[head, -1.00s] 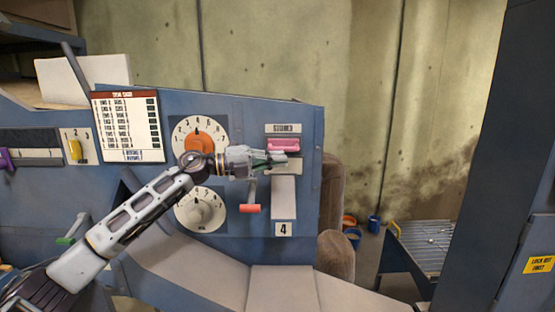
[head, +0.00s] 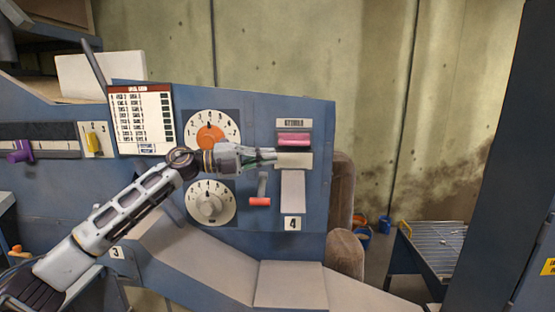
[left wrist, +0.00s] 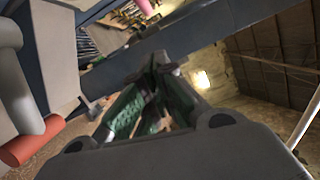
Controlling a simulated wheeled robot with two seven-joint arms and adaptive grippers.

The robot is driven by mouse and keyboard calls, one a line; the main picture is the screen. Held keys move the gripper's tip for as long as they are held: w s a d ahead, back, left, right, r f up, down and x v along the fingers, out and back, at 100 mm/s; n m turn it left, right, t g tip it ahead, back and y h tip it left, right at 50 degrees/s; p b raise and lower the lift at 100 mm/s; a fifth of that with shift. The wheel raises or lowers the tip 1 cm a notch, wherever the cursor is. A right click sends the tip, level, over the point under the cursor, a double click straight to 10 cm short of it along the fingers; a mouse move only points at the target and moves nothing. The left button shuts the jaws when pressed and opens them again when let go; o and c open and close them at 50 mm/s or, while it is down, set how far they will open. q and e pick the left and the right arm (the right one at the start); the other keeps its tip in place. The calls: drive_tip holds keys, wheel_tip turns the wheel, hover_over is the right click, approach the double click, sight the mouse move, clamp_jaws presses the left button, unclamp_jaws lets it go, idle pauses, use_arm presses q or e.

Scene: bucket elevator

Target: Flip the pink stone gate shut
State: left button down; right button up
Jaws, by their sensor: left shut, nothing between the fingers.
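The pink stone gate handle (head: 293,139) sits on the blue panel (head: 262,115), under a small label that I cannot read clearly. A pale plate lies just below the pink handle. My left gripper (head: 274,154) is shut and empty, with its tips just below and left of the pink handle. I cannot tell whether they touch the plate. In the left wrist view, the green-padded fingers (left wrist: 158,78) are together, and a pink piece (left wrist: 146,6) shows at the top edge. My right gripper is not in view.
A red-tipped lever (head: 260,201) hangs below my left gripper. An orange dial (head: 210,135) and a white dial (head: 209,204) are to its left. A pale chute (head: 292,190) marked 4 is below the handle. Brown rounded shapes (head: 342,190) stand at the panel's right edge.

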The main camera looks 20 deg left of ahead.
use_arm(q)
drive_tip(key=shift+b+v, duration=0.5)
drive_tip(key=shift+v, duration=1.65)
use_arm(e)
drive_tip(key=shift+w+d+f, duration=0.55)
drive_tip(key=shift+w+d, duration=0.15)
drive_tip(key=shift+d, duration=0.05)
use_arm(q)
drive_tip(key=shift+w, duration=0.1)
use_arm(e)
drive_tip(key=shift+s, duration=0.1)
